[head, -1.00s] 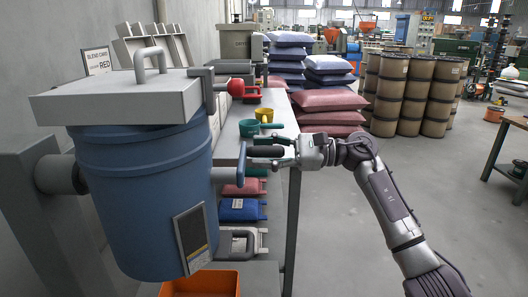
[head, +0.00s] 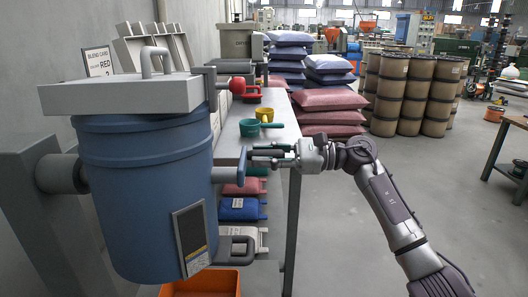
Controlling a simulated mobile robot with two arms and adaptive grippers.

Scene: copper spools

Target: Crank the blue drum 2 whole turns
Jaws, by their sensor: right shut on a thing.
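The blue drum (head: 140,205) hangs close to upright at the left, its grey lid (head: 120,95) on top and a dark panel on its front. A grey shaft (head: 60,174) carries it at its left side. The crank (head: 226,174) sticks out from its right side, with an upright arm leading to the handle. My right gripper (head: 272,156) is at the crank's handle, fingers pointing left, and is shut on it. The fingers hide most of the handle. My left gripper is not in view.
A grey bench (head: 283,134) runs behind, with yellow (head: 264,115) and green (head: 249,127) scoops. A red knob (head: 237,86) shows beside the lid. An orange bin (head: 200,284) sits below the drum. Stacked sacks and brown barrels (head: 389,90) stand behind.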

